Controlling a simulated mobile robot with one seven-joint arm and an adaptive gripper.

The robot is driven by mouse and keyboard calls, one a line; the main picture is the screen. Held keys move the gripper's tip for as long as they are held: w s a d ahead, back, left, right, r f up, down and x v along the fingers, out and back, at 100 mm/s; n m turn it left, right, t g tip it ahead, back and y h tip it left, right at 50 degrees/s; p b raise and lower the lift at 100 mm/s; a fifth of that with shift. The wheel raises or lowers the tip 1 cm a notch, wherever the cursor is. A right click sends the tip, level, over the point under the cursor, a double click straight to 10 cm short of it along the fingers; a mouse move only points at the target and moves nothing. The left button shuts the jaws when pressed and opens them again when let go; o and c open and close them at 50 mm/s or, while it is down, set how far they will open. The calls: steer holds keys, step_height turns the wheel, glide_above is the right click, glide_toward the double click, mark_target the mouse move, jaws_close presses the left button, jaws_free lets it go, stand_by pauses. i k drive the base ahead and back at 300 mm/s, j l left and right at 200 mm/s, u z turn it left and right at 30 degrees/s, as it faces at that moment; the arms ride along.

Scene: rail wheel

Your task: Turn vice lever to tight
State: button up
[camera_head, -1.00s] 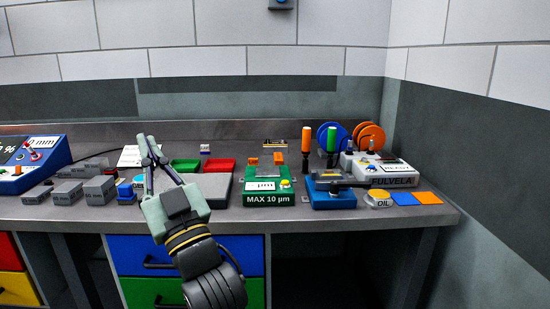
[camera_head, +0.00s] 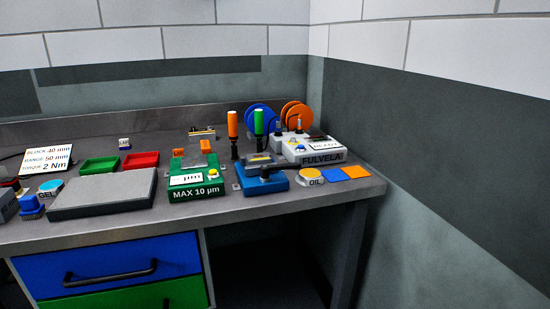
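A blue-based device (camera_head: 262,187), which looks like the vice, sits right of centre on the grey bench, near its front edge. A dark grey bar, which looks like its lever (camera_head: 264,174), lies across its top. At this size I cannot tell whether the lever is at tight or loose. My gripper is not in view, so its opening and its place relative to the lever are hidden.
A green MAX 10 µm device (camera_head: 193,190) stands just left of the vice. Upright orange (camera_head: 232,124) and green (camera_head: 258,122) handled tools stand behind it. The FULVELA box (camera_head: 318,156) and yellow OIL button (camera_head: 311,174) are to the right. A grey slab (camera_head: 103,196) lies left.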

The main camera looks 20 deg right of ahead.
mark_target(266, 170)
steer(key=i+z, duration=0.45)
steer(key=z, duration=1.15)
